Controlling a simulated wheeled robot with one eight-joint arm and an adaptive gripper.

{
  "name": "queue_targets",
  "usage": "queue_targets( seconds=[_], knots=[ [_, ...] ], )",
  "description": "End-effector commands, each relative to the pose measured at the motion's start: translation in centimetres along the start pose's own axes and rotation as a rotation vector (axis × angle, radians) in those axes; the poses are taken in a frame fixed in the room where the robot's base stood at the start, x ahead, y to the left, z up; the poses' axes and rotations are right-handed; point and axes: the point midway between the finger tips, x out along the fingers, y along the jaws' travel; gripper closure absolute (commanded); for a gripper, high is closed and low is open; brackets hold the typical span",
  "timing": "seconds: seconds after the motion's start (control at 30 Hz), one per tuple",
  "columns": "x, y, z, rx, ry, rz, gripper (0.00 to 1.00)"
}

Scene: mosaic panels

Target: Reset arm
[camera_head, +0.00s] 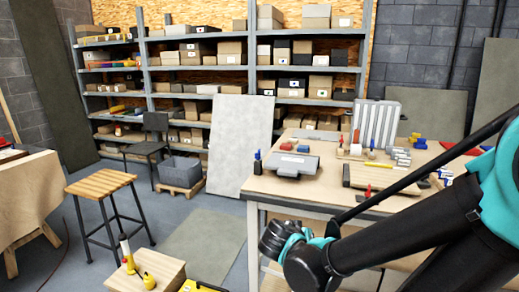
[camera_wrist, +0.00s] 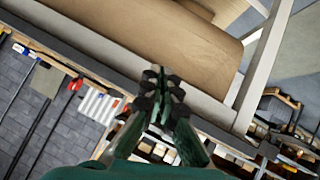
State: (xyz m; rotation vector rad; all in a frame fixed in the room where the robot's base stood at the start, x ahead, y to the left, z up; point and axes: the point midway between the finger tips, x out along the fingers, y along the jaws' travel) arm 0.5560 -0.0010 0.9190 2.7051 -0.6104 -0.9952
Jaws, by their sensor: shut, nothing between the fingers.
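My gripper (camera_wrist: 160,88) shows in the middle of the wrist view, with its dark fingers closed together and nothing held between them. My teal and black arm reaches in from the right of the head view, in front of the workbench (camera_head: 350,208). The gripper's fingers cannot be made out in the head view. In the wrist view the scene is strongly tilted, and a broad brown surface (camera_wrist: 130,40) with a pale edge lies beyond the fingers.
The workbench bears a grey case (camera_head: 290,164), a white upright rack (camera_head: 375,124) and small coloured parts. A wooden stool (camera_head: 101,184) stands at left. A low wooden box (camera_head: 160,270) with yellow bottles is at front. Stocked shelves line the back. Open floor lies near the stool.

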Motion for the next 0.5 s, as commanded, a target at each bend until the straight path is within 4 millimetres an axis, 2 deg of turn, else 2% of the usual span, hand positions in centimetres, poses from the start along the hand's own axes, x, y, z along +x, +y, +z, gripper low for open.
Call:
queue_targets(
  seconds=[0.03,0.2,0.33,0.5],
  knots=[
    [0.9,1.0,1.2,-0.013,-0.062,0.001,1.00],
    [2.5,2.6,5.3,-0.070,-0.254,-0.061,1.00],
    [3.0,3.3,7.9,-0.091,-0.369,-0.141,1.00],
    [2.9,3.4,10.2,-0.092,-0.465,-0.273,1.00]
  ],
)
